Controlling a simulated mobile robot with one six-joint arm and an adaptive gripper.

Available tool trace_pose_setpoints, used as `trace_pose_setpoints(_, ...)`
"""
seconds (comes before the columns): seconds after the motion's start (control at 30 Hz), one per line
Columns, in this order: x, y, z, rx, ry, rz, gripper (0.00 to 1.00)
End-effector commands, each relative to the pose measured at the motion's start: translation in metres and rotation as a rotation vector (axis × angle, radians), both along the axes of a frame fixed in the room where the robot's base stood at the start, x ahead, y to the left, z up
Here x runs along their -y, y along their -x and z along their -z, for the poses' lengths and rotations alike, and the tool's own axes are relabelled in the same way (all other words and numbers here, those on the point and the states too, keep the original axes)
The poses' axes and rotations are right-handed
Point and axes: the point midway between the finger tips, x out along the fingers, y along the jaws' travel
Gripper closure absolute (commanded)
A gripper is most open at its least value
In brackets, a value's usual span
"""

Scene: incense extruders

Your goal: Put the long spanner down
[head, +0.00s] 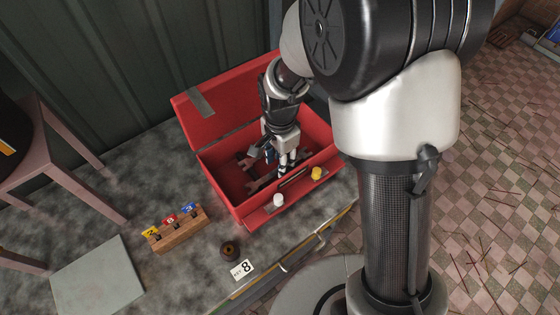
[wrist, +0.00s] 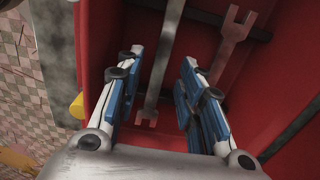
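My gripper (head: 286,166) points down inside the open red toolbox (head: 221,190). In the wrist view its two blue-padded fingers (wrist: 158,62) stand apart, with a gap to each side of a long grey spanner (wrist: 163,62). That spanner lies between and beyond the fingers, its forked end toward the palm; its far end is cut off by the frame. A second, reddish spanner (wrist: 232,38) lies to the right in the box. In the head view, spanners (head: 263,184) show on the box floor, partly hidden by my gripper. I cannot tell for certain which spanner is the long one.
The toolbox's raised lid (head: 222,100) stands behind my gripper. White (head: 278,199) and yellow (head: 317,173) knobs are on its front. A wooden block with numbered tags (head: 178,230), a dark round piece (head: 230,251) and a card marked 8 (head: 243,269) are nearby.

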Motion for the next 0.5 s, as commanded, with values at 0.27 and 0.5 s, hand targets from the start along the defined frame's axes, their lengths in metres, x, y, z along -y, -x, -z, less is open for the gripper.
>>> trace_pose_setpoints(0.27,0.000,-0.001,-0.066,0.004,-0.001,0.000,0.65)
trace_pose_setpoints(0.5,0.000,-0.001,-0.100,0.002,0.000,0.000,0.65)
